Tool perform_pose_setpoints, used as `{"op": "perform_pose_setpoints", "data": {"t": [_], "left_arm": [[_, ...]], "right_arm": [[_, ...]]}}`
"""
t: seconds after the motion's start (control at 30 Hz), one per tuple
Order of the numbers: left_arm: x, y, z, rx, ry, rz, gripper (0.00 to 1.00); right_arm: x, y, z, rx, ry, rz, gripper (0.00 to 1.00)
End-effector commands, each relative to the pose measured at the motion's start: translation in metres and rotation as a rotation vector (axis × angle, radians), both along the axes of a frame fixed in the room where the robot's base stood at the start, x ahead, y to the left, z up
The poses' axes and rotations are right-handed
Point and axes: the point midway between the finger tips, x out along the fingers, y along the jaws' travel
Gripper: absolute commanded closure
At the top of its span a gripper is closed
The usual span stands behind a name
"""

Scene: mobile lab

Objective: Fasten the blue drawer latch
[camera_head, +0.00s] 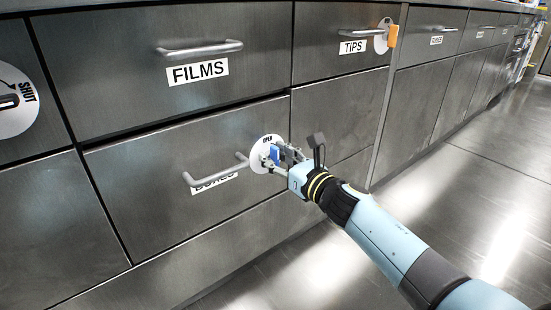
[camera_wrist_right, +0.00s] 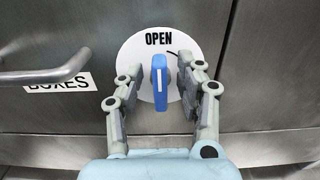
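The blue latch (camera_wrist_right: 159,88) sits on a round white plate (camera_wrist_right: 141,47) marked OPEN on a metal drawer front. Its handle stands upright, with its white line vertical below the word OPEN. My right gripper (camera_wrist_right: 160,75) is open, with one finger on each side of the latch and a gap showing on both sides. In the head view, the blue latch (camera_head: 274,153) is partly hidden by my right gripper (camera_head: 277,155). The drawer labelled BOXES (camera_head: 150,190) looks flush with its neighbours. My left gripper is in neither view.
A bar handle (camera_head: 215,175) sticks out just left of the latch plate. Above are the FILMS drawer (camera_head: 110,70) and the TIPS drawer, which has an orange latch (camera_head: 392,36). A black latch (camera_head: 8,101) is at the far left. The floor (camera_head: 470,200) at right is clear.

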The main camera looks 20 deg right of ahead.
Motion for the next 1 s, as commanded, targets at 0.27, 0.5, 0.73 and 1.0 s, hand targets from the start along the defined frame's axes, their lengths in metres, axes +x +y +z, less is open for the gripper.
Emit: {"op": "perform_pose_setpoints", "data": {"t": [0.27, 0.5, 0.73, 1.0], "left_arm": [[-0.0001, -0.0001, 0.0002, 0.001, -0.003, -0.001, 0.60], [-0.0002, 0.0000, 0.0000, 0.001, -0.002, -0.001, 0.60], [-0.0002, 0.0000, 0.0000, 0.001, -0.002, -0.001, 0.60], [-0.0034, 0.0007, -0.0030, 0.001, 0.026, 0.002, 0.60]], "right_arm": [[0.0012, 0.0003, 0.0001, 0.001, 0.000, 0.000, 0.65], [0.0010, 0.0002, -0.0001, 0.001, 0.000, 0.000, 0.96], [0.0008, 0.0001, -0.0001, 0.004, 0.003, 0.000, 1.00], [0.0011, -0.0008, 0.0003, 0.080, 0.030, -0.001, 1.00]]}}
